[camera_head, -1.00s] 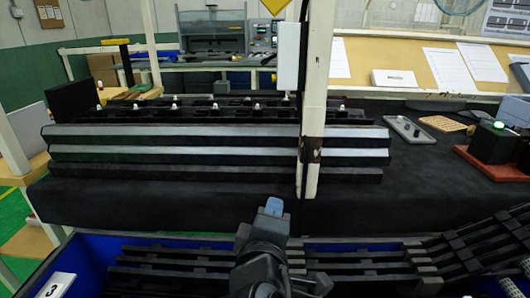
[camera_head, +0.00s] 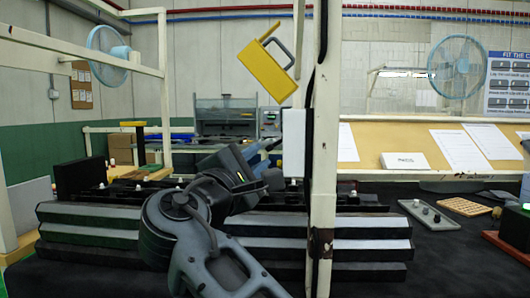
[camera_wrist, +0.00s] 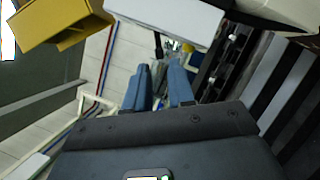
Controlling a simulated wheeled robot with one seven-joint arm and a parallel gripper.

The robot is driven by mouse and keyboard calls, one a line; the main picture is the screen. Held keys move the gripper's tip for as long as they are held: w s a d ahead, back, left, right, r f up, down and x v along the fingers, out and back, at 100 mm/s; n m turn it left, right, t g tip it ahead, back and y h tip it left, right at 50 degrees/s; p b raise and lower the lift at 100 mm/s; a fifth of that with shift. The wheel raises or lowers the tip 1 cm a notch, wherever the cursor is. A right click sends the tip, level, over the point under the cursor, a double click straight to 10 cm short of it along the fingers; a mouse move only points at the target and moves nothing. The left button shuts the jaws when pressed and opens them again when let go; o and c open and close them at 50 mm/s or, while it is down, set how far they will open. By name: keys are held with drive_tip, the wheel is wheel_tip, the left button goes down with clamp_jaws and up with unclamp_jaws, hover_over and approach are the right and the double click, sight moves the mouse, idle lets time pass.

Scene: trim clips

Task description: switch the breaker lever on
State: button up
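A tilted yellow box (camera_head: 265,72) with a dark grey looped handle (camera_head: 283,47) on its upper right side is beside the pale post, above the white box (camera_head: 293,142). I take the handle for the breaker lever, but cannot tell its setting. In the wrist view the yellow box (camera_wrist: 62,22) is at the upper left and the white box (camera_wrist: 168,14) at the top; the handle cannot be made out there. My gripper (camera_head: 270,146) is below the yellow box, beside the white box, touching neither as far as I can see. In the wrist view its blue fingers (camera_wrist: 159,78) stand apart with nothing between them.
The pale post (camera_head: 324,190) rises just right of my gripper. Black trim strips (camera_head: 345,246) lie in stepped rows on the dark table below. A grey plate with knobs (camera_head: 424,214) and a tan grid (camera_head: 465,206) lie at the right.

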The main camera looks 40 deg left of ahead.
sight(267, 150)
drive_tip(key=shift+x, duration=2.25)
clamp_jaws()
